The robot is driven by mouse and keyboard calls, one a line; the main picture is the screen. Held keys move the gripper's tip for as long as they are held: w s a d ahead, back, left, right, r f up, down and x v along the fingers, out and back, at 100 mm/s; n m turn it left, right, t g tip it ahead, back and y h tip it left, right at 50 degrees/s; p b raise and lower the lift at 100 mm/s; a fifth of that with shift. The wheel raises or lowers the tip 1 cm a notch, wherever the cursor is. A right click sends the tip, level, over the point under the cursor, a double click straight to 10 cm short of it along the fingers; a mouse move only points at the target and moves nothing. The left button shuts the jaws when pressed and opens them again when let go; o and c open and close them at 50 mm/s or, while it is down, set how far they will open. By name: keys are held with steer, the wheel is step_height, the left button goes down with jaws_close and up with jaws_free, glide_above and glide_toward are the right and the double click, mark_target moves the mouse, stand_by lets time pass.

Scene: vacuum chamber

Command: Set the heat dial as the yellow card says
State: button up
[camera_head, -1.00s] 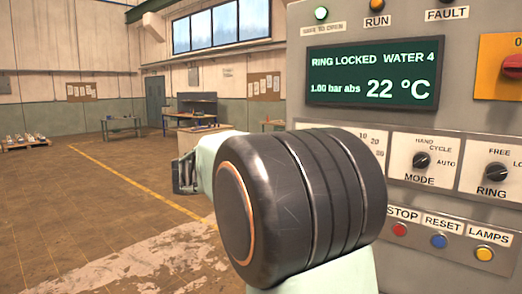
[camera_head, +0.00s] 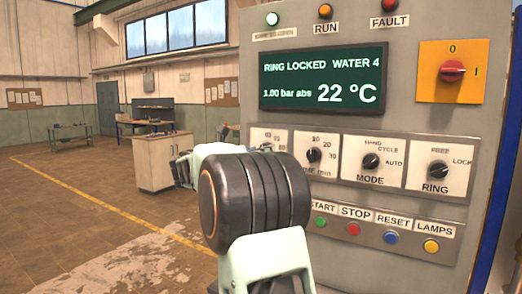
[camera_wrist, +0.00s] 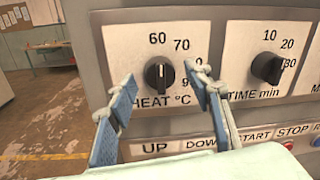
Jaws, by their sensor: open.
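The heat dial (camera_wrist: 158,74) is a black round knob on a white plate marked HEAT °C, seen in the wrist view. Its pale pointer line stands about upright, between the 60 and 70 marks. My gripper (camera_wrist: 164,78) is open and empty, with one blue finger on each side of the dial. The right finger covers part of the higher numbers. I cannot tell how deep the fingertips reach or whether they touch the panel. In the head view my arm hides the dial. No yellow card shows in either view.
The time dial (camera_wrist: 267,68) is close right of the right finger. The UP button label (camera_wrist: 155,148) lies below. In the head view the display (camera_head: 322,78) reads 22 °C, ring locked, water 4. MODE (camera_head: 371,161) and RING (camera_head: 438,170) knobs are further right. Open floor lies left.

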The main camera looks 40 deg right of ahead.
steer(key=shift+w+d, duration=0.2)
steer(key=shift+d, duration=0.3)
steer(key=c, duration=1.1)
steer(key=shift+c, duration=0.2)
steer(key=shift+m, duration=0.4)
steer(key=shift+s+m+t+y+b, duration=0.1)
steer(key=shift+m+t+y+b, duration=0.3)
steer(key=shift+m+b, duration=4.45)
steer(key=shift+s+m+t+y+b, duration=0.1)
steer(key=shift+m+t+y+b, duration=0.3)
steer(key=shift+m+b, duration=4.45)
steer(key=m+p, duration=0.2)
steer(key=shift+m+p, duration=0.3)
steer(key=shift+p, duration=0.05)
